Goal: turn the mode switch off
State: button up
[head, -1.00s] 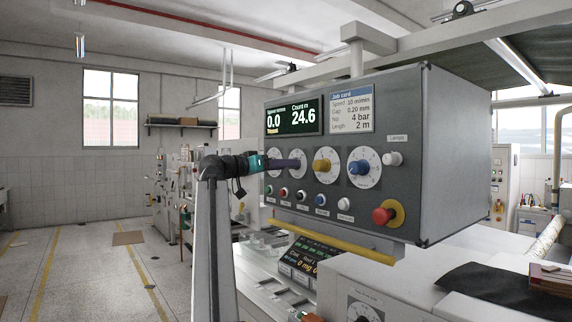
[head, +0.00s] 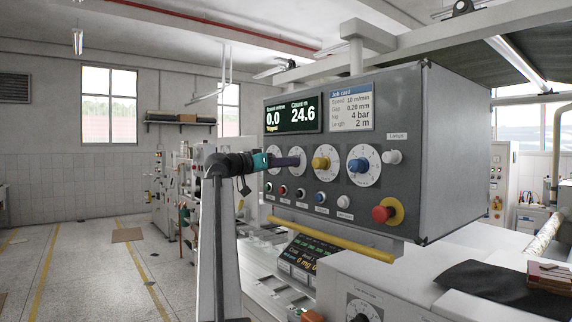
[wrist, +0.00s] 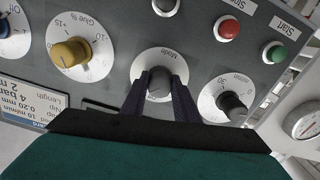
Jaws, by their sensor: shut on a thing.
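The mode switch (wrist: 159,84) is a dark grey knob on a white round dial (wrist: 143,66) labelled "Mode"; the wrist view shows it upside down. My gripper (wrist: 159,90) is shut on this knob, with one dark finger on each side of it. In the head view my gripper (head: 299,160) reaches the panel from the left and hides the knob. The dial's white edge (head: 300,172) shows around the fingers. The dial marks are too small or covered to tell the setting.
The grey control panel (head: 440,150) also carries a yellow knob (head: 320,163), a blue knob (head: 358,166), a row of small buttons and a red stop button (head: 382,214). A black knob (wrist: 232,104) sits close beside the mode dial. A yellow bar (head: 330,240) runs below the panel.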

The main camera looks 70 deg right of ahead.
jog(key=shift+d+r+n, duration=0.1)
jog(key=shift+r+n, duration=0.05)
jog(key=shift+n, duration=0.15)
jog(key=n+p, duration=0.1)
jog(key=n, duration=0.2)
jog(key=shift+r, duration=0.15)
jog(key=shift+n+p, duration=0.9)
jog(key=shift+n, duration=1.8)
jog(key=o, duration=1.1)
jog(key=shift+d, duration=0.1)
jog(key=shift+c, duration=0.2)
jog(key=shift+f, duration=0.2)
